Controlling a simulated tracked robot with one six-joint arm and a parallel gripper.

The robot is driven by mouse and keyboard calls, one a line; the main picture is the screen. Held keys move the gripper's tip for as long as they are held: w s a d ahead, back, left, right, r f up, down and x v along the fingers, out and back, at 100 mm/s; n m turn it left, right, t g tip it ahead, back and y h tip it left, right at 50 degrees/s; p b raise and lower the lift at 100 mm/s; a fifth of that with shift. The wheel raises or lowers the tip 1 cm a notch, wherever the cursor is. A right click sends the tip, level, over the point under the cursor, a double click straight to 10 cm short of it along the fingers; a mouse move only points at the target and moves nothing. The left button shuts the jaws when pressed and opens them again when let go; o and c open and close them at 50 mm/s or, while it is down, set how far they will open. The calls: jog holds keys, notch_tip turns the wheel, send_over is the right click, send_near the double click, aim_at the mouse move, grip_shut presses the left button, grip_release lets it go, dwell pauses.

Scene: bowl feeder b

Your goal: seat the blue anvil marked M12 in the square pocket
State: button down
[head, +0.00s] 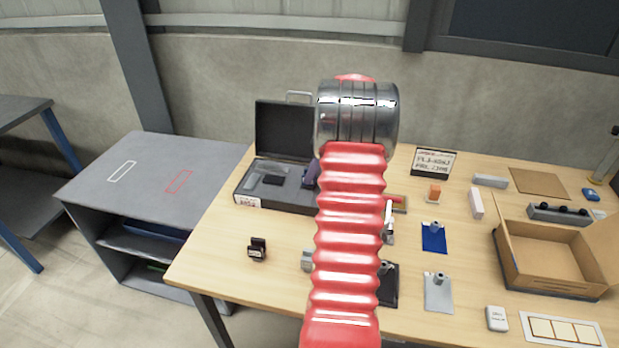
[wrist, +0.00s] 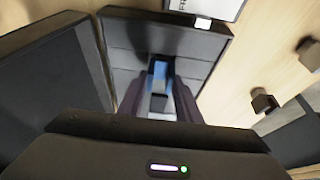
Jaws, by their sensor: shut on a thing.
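My gripper (wrist: 158,88) is shut on a blue piece (wrist: 160,70) held between its purple-grey fingers in the wrist view. The M12 mark cannot be read there. The gripper is over the grey inside of an open black case (wrist: 120,42). A dark patch below the blue piece may be part of it or a pocket; I cannot tell. In the head view the case (head: 236,186) is at the table's back left with its lid up, and one gripper finger (head: 312,173) shows beside my arm. A dark square (head: 272,180) in its grey insert may be the square pocket. My arm hides the case's right side.
A dark block (head: 257,248) stands in front of the case. A blue mat (head: 433,243), a grey mat (head: 438,300) and a black mat (head: 388,298) lie right of my arm. An open cardboard box (head: 550,262) is at the right.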

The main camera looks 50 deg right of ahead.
jog(key=shift+f, duration=0.9)
jog(key=c, duration=1.3)
grip_release()
jog(key=shift+f, duration=0.1)
jog(key=v, duration=1.2)
jog(key=shift+w, duration=0.1)
